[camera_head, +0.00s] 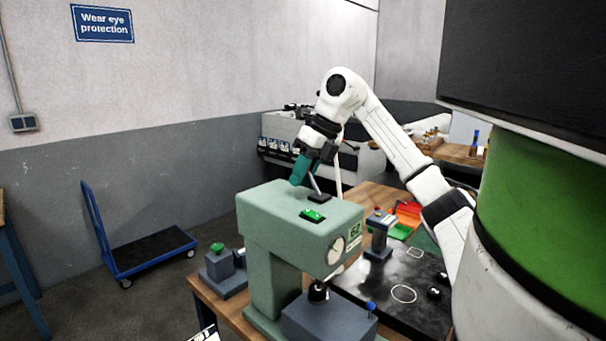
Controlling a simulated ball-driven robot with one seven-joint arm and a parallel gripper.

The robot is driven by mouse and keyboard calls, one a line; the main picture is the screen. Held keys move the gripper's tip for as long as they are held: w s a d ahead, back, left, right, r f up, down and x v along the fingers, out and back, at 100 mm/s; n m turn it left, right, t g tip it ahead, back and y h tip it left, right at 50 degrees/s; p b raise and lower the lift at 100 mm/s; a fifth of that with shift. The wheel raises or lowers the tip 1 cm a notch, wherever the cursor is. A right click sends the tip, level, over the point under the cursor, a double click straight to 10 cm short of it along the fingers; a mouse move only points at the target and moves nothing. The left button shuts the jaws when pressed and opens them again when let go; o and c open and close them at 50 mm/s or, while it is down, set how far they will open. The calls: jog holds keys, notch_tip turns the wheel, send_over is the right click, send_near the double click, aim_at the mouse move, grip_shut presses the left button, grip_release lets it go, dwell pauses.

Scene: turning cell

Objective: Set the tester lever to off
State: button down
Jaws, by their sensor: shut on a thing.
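The tester (290,218) is a pale green machine marked 62, standing on the bench in the middle of the head view. Its lever (315,184) is a thin metal rod rising from a dark base on the tester's top, tilted to the left. My gripper (302,168) is above the tester's top and shut on the lever's upper end. The teal part at the gripper hides the lever's tip. A bright green piece (312,215) lies on the tester's top in front of the lever. I cannot read any lever marks.
Grey boxes (226,273) stand beside the tester on the wooden bench. A dark mat (395,290) and red and green bins (405,216) lie to the right. A blue trolley (150,251) stands on the floor at left. A large green and black body fills the right edge.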

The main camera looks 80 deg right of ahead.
jog(key=c, duration=1)
grip_release()
jog(key=b+v, duration=0.2)
jog(key=v, duration=0.8)
jog(key=shift+s+r, duration=0.1)
jog(key=shift+r, duration=0.25)
